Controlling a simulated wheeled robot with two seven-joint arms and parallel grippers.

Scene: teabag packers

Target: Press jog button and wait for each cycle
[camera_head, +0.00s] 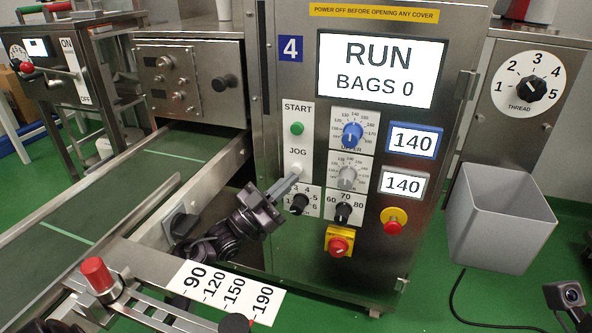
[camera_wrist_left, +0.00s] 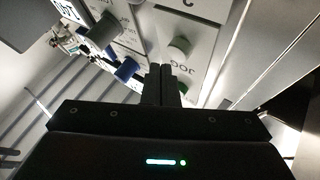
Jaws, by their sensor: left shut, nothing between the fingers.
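The machine's control panel (camera_head: 370,250) faces me, with a screen (camera_head: 375,70) reading RUN and BAGS 0. The white jog button (camera_head: 295,168) sits under the JOG label, below the green START button (camera_head: 297,128). My left gripper (camera_head: 289,183) is shut and empty, its fingertips at the lower edge of the jog button in the head view. In the left wrist view the closed fingertips (camera_wrist_left: 166,68) are beside the JOG label, and the jog button (camera_wrist_left: 179,47) stays visible just beyond them. Contact cannot be told. My right gripper is not in view.
Dials and knobs, including a blue knob (camera_head: 352,132), sit right of the buttons. A conveyor (camera_head: 130,195) runs at left, with a numbered scale (camera_head: 225,292) in front. A grey bin (camera_head: 500,225) is at right.

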